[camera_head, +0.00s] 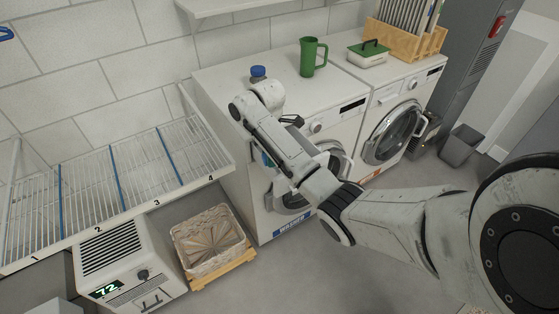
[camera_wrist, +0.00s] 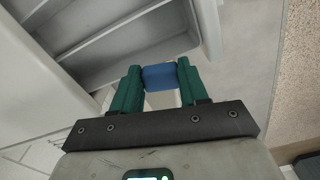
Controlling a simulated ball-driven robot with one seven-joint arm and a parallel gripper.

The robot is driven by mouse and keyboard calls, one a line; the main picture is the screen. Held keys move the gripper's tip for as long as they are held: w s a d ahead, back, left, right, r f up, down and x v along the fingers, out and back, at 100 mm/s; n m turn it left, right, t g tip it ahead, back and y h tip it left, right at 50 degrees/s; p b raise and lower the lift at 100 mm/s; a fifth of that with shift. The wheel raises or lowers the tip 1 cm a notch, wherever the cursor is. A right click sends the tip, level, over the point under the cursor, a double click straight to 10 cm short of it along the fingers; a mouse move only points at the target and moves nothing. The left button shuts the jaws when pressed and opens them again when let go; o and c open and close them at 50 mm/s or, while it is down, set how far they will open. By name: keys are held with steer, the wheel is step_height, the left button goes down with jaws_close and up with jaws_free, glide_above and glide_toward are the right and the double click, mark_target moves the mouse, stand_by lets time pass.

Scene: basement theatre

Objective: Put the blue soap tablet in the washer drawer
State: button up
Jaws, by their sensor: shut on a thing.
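My gripper (camera_wrist: 160,84) has green fingers and is shut on the blue soap tablet (camera_wrist: 160,77) in the wrist view. Beyond the tablet, at upper left, is the open washer drawer (camera_wrist: 125,45), a pale tray with long dividers. The tablet appears by the drawer's near right end; its height over the drawer is unclear. In the head view the washer (camera_head: 290,107) is the nearer white machine, with a blue label low on its front. My arm covers its upper left front, so the drawer and tablet are hidden there; only a bit of teal finger shows.
A blue-capped container (camera_head: 258,74) and a green jug (camera_head: 312,57) stand on the washer. Left are a wire shelf (camera_head: 110,185), a basket (camera_head: 208,240) and a dehumidifier-like unit (camera_head: 128,265).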

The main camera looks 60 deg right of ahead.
steer(key=s+d+r+n+b, duration=0.15)
steer(key=s+d, duration=0.25)
steer(key=d, duration=0.4)
steer(key=shift+n, duration=0.55)
step_height(320, 180, down, 10)
steer(key=shift+w+d+r, duration=0.1)
steer(key=shift+f, duration=0.2)
steer(key=o, duration=1)
steer(key=shift+o, duration=0.2)
steer(key=shift+r, duration=0.1)
step_height(320, 180, up, 12)
steer(key=shift+p, duration=0.3)
